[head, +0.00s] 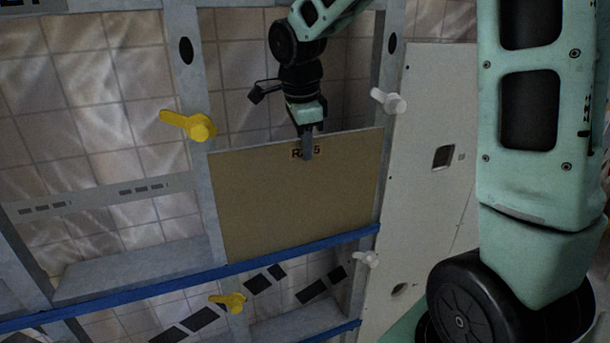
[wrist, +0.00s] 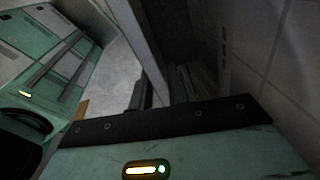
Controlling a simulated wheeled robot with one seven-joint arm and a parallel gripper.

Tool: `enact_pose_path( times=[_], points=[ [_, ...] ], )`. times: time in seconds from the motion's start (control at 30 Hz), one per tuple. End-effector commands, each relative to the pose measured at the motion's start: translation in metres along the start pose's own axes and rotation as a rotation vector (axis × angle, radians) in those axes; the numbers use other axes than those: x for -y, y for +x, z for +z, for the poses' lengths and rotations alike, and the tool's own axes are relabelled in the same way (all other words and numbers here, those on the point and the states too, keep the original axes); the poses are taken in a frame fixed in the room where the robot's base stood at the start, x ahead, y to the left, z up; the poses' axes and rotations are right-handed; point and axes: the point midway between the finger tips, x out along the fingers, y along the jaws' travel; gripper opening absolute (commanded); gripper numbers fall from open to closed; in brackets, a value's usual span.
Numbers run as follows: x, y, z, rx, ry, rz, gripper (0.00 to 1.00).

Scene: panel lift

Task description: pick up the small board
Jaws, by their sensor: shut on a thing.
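The small board (head: 295,200) is a tan, upright rectangular panel in the head view, with dark lettering partly hidden at its top edge. It stands in the grey metal frame, between two uprights, with its lower edge at the blue strip (head: 290,252). My gripper (head: 307,150) comes from above and is shut on the middle of the board's top edge, one finger showing in front of the face.
Yellow turn-latches (head: 190,124) sit on the left upright and lower down (head: 230,301). White latches (head: 388,101) sit on the right upright, one lower (head: 367,259). A large pale panel (head: 425,170) stands to the right. A tiled wall (head: 110,90) lies behind the frame.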

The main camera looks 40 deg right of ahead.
Motion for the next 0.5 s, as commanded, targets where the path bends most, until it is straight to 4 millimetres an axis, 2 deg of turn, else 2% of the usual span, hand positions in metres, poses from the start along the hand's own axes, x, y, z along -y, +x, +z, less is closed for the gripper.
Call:
enact_pose_path(
  times=[0.5],
  points=[
    [0.009,-0.037,-0.003,0.006,0.007,-0.018,0.00]
  ],
)
